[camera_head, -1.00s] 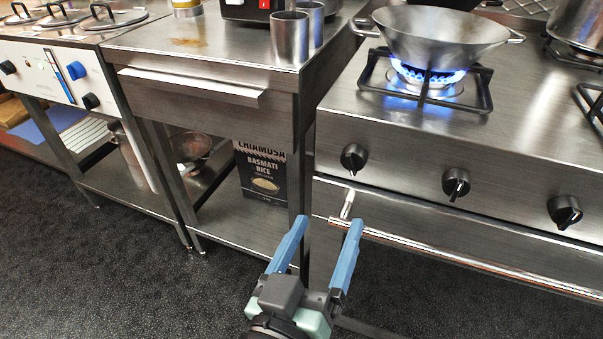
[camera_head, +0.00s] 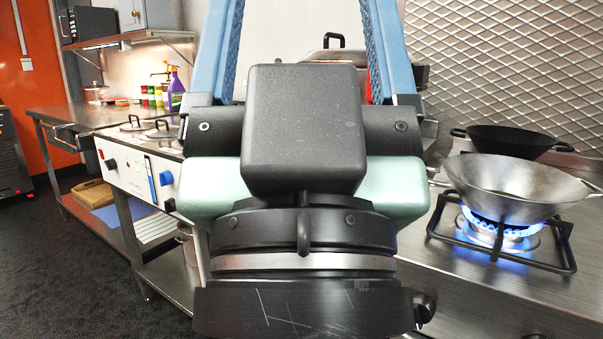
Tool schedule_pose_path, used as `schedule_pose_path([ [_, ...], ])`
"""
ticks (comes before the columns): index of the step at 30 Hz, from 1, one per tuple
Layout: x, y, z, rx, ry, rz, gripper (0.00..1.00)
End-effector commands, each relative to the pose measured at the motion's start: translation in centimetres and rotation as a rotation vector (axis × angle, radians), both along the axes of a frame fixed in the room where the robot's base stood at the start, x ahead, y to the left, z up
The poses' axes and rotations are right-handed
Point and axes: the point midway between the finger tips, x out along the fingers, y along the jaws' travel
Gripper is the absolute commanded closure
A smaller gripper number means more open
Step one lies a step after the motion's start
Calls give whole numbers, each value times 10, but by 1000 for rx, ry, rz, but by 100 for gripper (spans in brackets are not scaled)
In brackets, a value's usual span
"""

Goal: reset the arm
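My gripper (camera_head: 302,30) fills the middle of the head view, close to the camera and pointing up. Its two blue fingers stand wide apart, and nothing is held in the part of the gap that shows. The fingertips are cut off by the top edge. The dark wrist and pale green gripper body hide much of the counter behind.
A steel wok (camera_head: 512,190) sits over a lit blue flame (camera_head: 500,229) on the stove at right. A black pan (camera_head: 506,140) is behind it. A counter (camera_head: 85,114) with a purple spray bottle (camera_head: 176,90) is at left. Dark floor (camera_head: 75,275) is open at lower left.

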Motion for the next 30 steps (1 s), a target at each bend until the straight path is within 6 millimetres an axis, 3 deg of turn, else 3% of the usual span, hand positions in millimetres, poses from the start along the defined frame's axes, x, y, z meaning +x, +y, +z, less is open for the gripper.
schedule_pose_path([
  [1,2,0,23,0,6,0,20],
  [8,2,1,78,1,9,1,20],
  [30,3,1,304,2,12,2,20],
])
